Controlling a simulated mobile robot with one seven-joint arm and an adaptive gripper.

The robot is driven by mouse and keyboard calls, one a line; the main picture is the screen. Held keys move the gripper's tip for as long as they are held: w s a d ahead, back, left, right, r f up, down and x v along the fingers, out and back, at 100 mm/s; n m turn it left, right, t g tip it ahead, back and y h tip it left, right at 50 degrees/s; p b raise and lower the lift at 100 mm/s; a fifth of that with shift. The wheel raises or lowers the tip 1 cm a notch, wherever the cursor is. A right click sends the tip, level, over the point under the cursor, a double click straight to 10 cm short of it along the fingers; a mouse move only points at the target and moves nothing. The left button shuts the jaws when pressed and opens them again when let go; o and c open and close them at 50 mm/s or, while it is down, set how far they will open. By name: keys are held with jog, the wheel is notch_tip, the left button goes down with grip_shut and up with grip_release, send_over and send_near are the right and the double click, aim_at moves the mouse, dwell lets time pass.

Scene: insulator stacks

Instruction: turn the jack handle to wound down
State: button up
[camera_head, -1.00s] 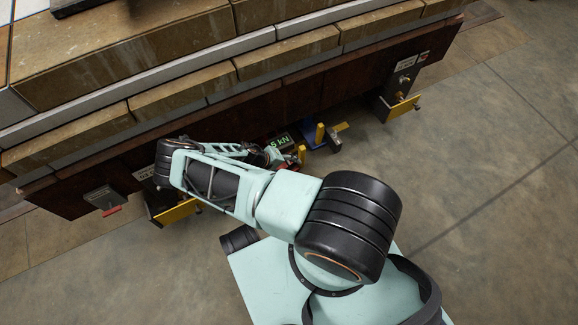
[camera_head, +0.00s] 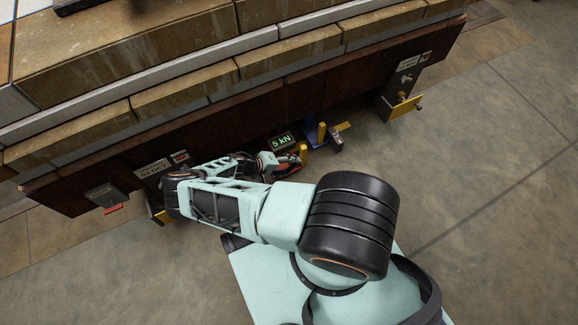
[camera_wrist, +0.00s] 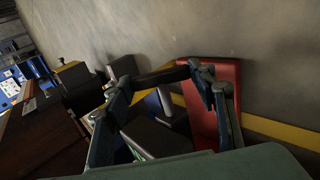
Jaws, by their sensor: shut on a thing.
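A red part (camera_head: 303,153) shows beside my gripper (camera_head: 277,166). In the wrist view, a dark bar (camera_wrist: 160,76), seemingly the jack handle's grip, lies across between the fingertips of my gripper (camera_wrist: 160,88). My gripper is shut on it. A red plate (camera_wrist: 226,85) is just behind the right finger. The handle's far end and its joint with the jack are hidden.
A readout (camera_head: 282,141) shows 5 kN beside the jack. The dark brown beam (camera_head: 235,125) carries pale blocks above my arm. A bracket with a yellow foot (camera_head: 404,107) stands at right. Open concrete floor (camera_head: 480,190) lies to the right.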

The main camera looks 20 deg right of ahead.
jog(key=o, duration=1.2)
jog(key=shift+s+d, duration=0.1)
jog(key=shift+s, duration=0.05)
jog(key=shift+c, duration=0.2)
jog(key=shift+a+r, duration=0.35)
jog(key=shift+a, duration=0.15)
jog(key=v, duration=1)
jog(key=shift+a+r, duration=0.25)
jog(key=shift+r, duration=0.1)
jog(key=shift+c, duration=0.6)
